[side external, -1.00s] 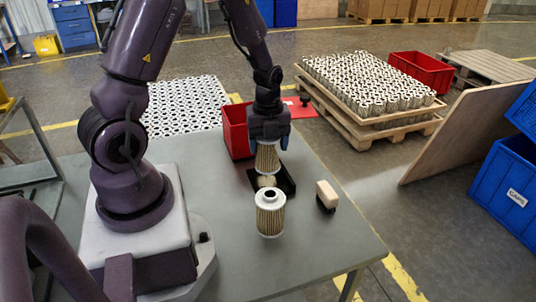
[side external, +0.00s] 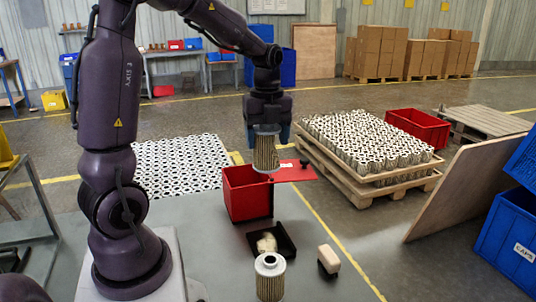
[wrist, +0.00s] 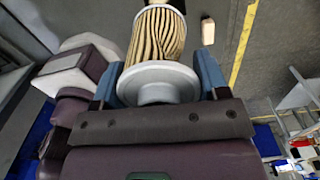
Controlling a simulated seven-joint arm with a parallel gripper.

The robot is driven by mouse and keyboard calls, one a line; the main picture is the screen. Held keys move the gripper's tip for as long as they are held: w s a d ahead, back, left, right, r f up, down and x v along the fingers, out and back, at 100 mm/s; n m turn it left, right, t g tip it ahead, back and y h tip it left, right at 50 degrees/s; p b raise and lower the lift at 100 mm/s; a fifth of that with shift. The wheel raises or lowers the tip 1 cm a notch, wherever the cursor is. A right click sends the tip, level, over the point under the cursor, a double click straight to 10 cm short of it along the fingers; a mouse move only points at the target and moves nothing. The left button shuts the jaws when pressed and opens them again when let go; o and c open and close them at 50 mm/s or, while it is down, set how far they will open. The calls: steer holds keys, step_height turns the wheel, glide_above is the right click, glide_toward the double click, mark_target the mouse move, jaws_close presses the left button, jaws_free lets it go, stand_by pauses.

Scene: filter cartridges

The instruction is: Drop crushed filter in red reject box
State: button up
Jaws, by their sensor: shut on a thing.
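My gripper (side external: 267,136) is shut on a pleated filter cartridge (side external: 265,155) and holds it upright in the air. In the wrist view the held filter (wrist: 157,38) has wavy, bent pleats and a pale end cap between the blue fingers. The red box (side external: 246,195) stands open-topped on the table. In the side view the held filter hangs above and overlaps the box's back right corner; its exact distance from the box cannot be told. Another filter (side external: 269,278), with straighter sides, stands upright on the table in front.
A black tray (side external: 287,244) with a pale lump lies in front of the red box. A cream block with a dark base (side external: 328,260) is at right. A pallet of several filters (side external: 370,145) stands beyond.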

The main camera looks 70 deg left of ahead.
mark_target(247, 165)
steer(key=a+n, duration=0.8)
steer(key=a, duration=0.7)
steer(key=shift+s+a+f, duration=0.1)
steer(key=shift+a+f, duration=0.05)
steer(key=shift+f, duration=2.45)
steer(key=shift+s+a+f, duration=0.1)
steer(key=shift+f, duration=2.45)
steer(key=shift+s+a+f, duration=0.1)
steer(key=shift+a+f, duration=0.05)
steer(key=shift+f, duration=2.45)
steer(key=o, duration=1.1)
steer(key=shift+r, duration=0.15)
step_height(247, 165, up, 11)
